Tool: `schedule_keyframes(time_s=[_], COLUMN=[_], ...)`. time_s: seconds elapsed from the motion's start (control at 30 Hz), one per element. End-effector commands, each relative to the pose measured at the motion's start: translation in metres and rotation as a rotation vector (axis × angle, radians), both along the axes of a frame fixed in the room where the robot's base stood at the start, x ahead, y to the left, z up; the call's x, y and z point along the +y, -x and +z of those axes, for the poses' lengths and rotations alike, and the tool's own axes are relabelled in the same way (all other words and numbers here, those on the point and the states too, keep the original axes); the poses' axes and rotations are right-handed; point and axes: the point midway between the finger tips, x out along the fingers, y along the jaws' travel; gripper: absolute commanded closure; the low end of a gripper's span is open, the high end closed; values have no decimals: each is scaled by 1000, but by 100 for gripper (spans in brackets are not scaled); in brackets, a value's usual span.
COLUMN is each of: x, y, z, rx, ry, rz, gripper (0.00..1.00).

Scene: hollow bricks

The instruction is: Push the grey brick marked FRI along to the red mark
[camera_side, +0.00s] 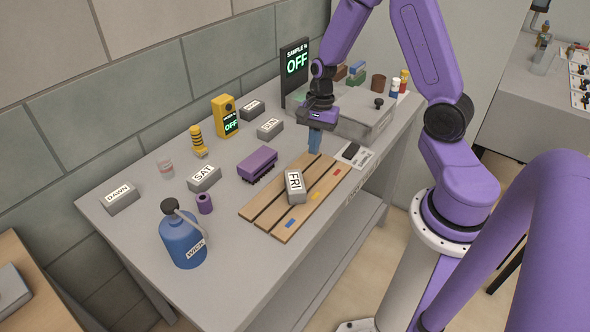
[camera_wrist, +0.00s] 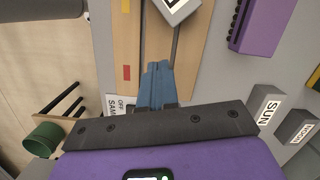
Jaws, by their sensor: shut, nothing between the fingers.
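The grey brick marked FRI (camera_side: 295,187) sits on a slatted wooden board (camera_side: 262,208), roughly beside the yellow mark. The wrist view shows only a part of it, the FRI brick (camera_wrist: 178,8), at the top edge. The red mark (camera_side: 336,170) is on the board's front plank, towards the far end; it also shows in the wrist view (camera_wrist: 127,73). My gripper (camera_side: 314,145) has blue fingers, closed together and empty, at the board's far end. A clear gap lies between the fingers (camera_wrist: 157,80) and the brick. Whether the tips touch the board cannot be told.
A yellow mark (camera_side: 311,195) and a blue mark (camera_side: 291,223) share the front plank. A purple block (camera_side: 257,163) stands left of the board. Other grey bricks, SAT (camera_side: 204,179) and SUN (camera_side: 270,129), stand further off. A grey case (camera_side: 365,122) is behind my gripper.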

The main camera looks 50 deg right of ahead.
Motion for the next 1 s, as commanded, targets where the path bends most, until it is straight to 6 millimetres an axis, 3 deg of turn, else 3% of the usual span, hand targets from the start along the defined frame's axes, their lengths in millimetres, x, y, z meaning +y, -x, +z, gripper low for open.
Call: schedule_keyframes(time_s=[0.17,0.33,1.0], x=[-26,-20,96], y=[-5,-5,4], z=[-16,-17,-17], rx=[21,24,23], ry=[2,2,2], rz=[-188,-211,-203], gripper=[100,100,100])
